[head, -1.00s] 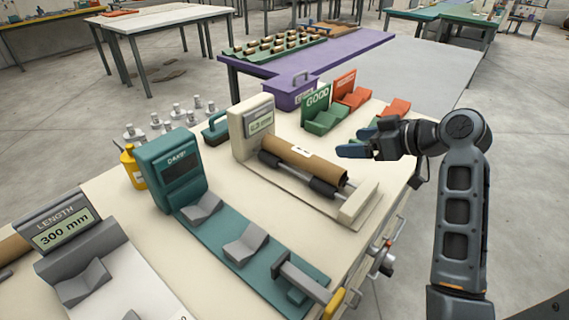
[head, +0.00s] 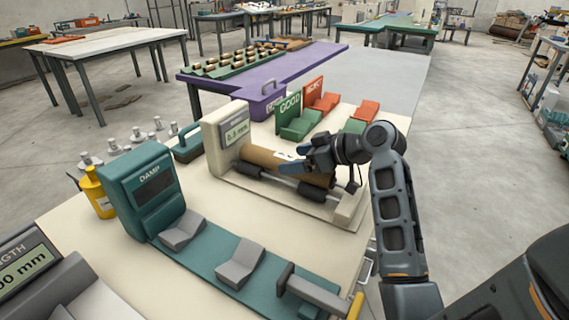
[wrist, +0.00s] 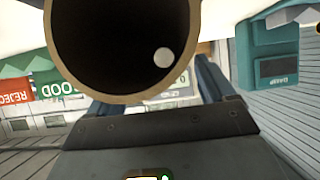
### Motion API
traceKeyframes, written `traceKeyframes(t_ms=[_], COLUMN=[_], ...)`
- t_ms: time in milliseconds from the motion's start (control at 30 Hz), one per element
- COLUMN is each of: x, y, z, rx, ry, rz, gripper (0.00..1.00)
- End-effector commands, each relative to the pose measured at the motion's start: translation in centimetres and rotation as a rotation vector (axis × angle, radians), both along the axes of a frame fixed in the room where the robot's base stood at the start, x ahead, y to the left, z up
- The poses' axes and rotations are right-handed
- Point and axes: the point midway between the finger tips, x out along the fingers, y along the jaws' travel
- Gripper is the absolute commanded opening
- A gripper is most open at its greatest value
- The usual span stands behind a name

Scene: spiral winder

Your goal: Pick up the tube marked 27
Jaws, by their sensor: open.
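A brown cardboard tube (head: 262,160) lies on the dark rollers of the cream gauge (head: 222,135), which has a lit display. A white label shows on the tube, but I cannot read its number. My gripper (head: 298,160) is open over the tube in the head view, its blue fingers covering part of the tube and label. In the wrist view the tube's dark open end (wrist: 110,45) fills the top middle, with my fingers (wrist: 155,95) partly hidden behind it. I cannot tell whether they touch the tube.
The teal DAMP device (head: 150,190) with grey cradles stands in front of the gauge. Green GOOD (head: 300,122) and red REJECT (head: 322,97) holders stand behind. A purple table (head: 300,65) holds a rack of several tubes. A yellow bottle (head: 95,190) stands at left.

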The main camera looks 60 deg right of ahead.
Motion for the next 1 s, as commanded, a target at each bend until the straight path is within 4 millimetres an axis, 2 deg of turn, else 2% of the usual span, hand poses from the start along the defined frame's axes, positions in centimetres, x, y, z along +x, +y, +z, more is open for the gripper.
traceKeyframes(t_ms=[133, 400, 1000], x=[1.4, 1.6, 1.6], y=[-0.1, -0.1, -0.1], z=[-0.7, -0.9, -0.8], rx=[0.0, 0.0, 0.0], ry=[0.0, 0.0, 0.0], rz=[0.0, -0.001, -0.001], gripper=[0.83, 0.83, 0.26])
